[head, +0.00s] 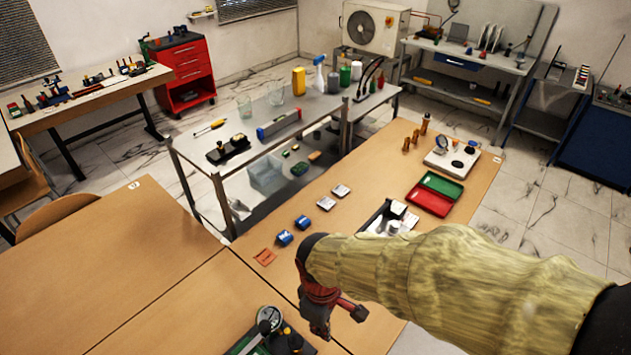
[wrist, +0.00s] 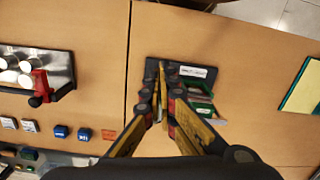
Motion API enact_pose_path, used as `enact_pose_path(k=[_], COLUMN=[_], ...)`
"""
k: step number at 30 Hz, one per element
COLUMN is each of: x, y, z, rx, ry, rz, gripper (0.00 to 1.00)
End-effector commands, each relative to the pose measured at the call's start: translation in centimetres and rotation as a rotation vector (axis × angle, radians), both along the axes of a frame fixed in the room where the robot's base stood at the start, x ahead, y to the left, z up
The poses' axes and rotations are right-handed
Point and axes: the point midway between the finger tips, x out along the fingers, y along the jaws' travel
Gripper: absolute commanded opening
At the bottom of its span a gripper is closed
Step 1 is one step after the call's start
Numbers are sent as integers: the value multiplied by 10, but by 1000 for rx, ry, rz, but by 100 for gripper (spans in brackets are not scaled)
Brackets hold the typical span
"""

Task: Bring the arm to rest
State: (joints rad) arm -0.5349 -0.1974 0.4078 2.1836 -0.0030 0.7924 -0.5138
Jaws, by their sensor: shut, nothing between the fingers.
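My gripper (head: 318,325) hangs at the end of my sleeved arm in the head view, over the near part of the wooden bench. In the wrist view, its two fingers (wrist: 159,88) come together at the tips with no object between them. The fingers partly cover a dark plate (wrist: 198,72) and a green-and-white piece on the bench. My arm crosses the lower right of the head view and hides part of the bench beneath it.
A dark tray with metal cylinders (wrist: 48,66) and a red clamp (wrist: 41,84) lies left of the fingers. A round gauge (head: 270,318) stands near my gripper. Blue blocks (head: 285,237) and a red-and-green tray (head: 430,203) lie farther off. The left bench surface (head: 110,270) is clear.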

Motion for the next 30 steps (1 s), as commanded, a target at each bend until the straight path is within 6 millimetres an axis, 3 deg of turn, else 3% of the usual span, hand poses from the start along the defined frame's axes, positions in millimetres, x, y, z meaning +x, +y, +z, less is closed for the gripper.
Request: enact_pose_path(k=[3, 6, 9, 15, 21, 30], x=[-2, -8, -16, -28, -30, -29], y=[-39, -70, -100, -148, -172, -174], z=[36, 62, 83, 119, 136, 137], rx=[43, 89, 142, 235, 264, 260], ry=[-81, -146, -221, -401, -493, -492], rz=[-353, -593, -775, -943, -1023, -1032], gripper=[0, 0, 0, 0, 0, 0])
